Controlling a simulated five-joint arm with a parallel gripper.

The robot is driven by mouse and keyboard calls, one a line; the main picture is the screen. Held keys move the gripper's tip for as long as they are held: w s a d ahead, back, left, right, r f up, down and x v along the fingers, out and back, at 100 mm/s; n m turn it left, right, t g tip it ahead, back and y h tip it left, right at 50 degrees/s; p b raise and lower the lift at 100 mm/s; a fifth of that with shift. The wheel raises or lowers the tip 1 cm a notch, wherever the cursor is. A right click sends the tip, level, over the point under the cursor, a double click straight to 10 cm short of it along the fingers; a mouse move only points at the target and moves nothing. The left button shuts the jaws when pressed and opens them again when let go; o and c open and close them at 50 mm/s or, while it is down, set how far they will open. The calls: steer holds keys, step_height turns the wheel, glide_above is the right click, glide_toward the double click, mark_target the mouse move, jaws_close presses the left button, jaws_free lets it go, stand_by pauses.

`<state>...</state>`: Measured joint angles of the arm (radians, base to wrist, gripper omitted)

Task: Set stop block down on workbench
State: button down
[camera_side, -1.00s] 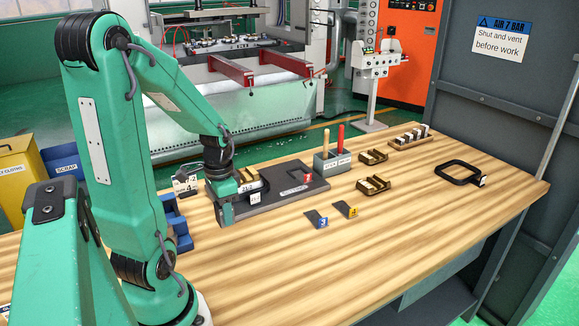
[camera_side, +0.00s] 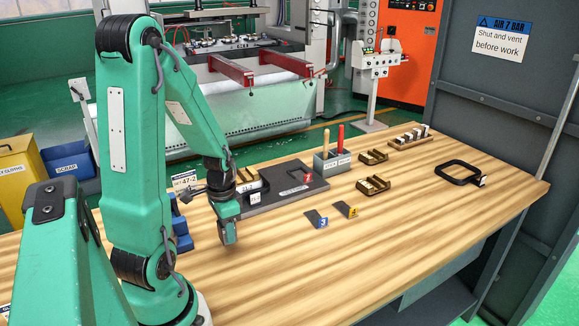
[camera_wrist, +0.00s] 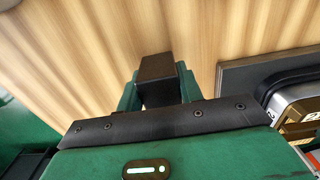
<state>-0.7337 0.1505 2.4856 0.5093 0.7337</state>
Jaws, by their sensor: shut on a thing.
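My gripper (camera_side: 229,238) is low over the workbench (camera_side: 390,235), in front of the left end of the dark plate. In the wrist view my gripper (camera_wrist: 158,88) is shut on the stop block (camera_wrist: 156,72), a small dark block sticking out between the green fingers. In the side view the fingers mostly hide the block. Bare striped wood lies beyond it in the wrist view. I cannot tell whether the block touches the wood.
The dark plate (camera_side: 285,190) with a red tag lies just behind my gripper. A grey holder (camera_side: 331,163) with two handles stands behind. The front of the bench is clear.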

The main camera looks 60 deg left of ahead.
steer(key=shift+f, duration=1.05)
steer(key=c, duration=1.2)
jaws_free()
steer(key=shift+o, duration=0.2)
steer(key=shift+r, duration=0.2)
steer(key=shift+r, duration=1.95)
steer(key=shift+r, duration=0.1)
steer(key=o, duration=0.6)
steer(key=shift+c, duration=0.2)
